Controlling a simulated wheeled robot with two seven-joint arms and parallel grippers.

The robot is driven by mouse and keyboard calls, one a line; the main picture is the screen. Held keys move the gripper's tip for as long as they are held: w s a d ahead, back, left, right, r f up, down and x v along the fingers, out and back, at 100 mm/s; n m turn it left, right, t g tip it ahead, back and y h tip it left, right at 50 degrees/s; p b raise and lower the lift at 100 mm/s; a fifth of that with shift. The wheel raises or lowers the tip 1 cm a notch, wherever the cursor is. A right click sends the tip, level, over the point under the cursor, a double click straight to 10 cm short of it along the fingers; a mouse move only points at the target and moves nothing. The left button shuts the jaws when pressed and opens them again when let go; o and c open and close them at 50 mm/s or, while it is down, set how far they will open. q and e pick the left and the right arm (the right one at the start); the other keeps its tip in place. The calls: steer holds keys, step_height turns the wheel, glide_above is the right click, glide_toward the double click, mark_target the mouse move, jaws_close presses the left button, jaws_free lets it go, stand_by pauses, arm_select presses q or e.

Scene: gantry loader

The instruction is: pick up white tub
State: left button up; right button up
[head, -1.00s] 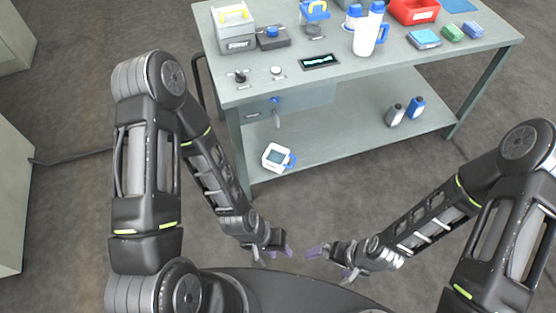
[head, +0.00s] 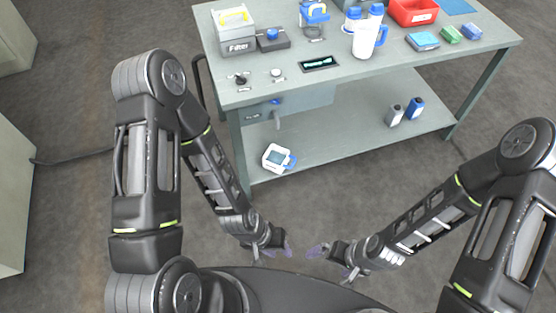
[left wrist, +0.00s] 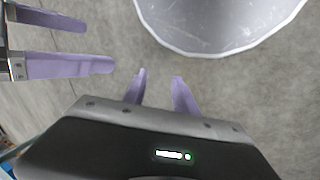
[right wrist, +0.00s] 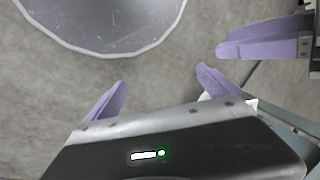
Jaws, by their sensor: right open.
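A white container with a blue side handle (head: 275,158) sits on the bench's lower shelf, near its front left corner. It is the closest match I see to a white tub, but I cannot be sure of its type. My left gripper (head: 287,246) is low in front of my body, its purple fingers apart with nothing between them in the left wrist view (left wrist: 160,75). My right gripper (head: 316,250) faces it from the right, fingers wide apart and empty in the right wrist view (right wrist: 160,76). Both grippers are well clear of the container.
The bench top (head: 300,85) holds a filter box (head: 238,43), a white jug with blue handle (head: 364,40), a red bin (head: 414,12) and small blocks. Grey (head: 395,115) and blue (head: 415,108) bottles stand on the shelf (head: 340,140). Floor between me and the bench is clear.

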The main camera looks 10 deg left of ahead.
arm_select(q)
step_height(320, 180, up, 15)
steer(key=s+p, duration=0.1)
steer(key=p, duration=1.3)
steer(key=shift+a+f, duration=0.15)
steer(key=shift+a, duration=0.25)
arm_select(e)
step_height(320, 180, up, 15)
steer(key=s, duration=0.1)
steer(key=shift+d+f, duration=0.15)
steer(key=shift+d, duration=0.25)
arm_select(q)
steer(key=shift+o, duration=0.3)
arm_select(e)
steer(key=shift+c, duration=0.4)
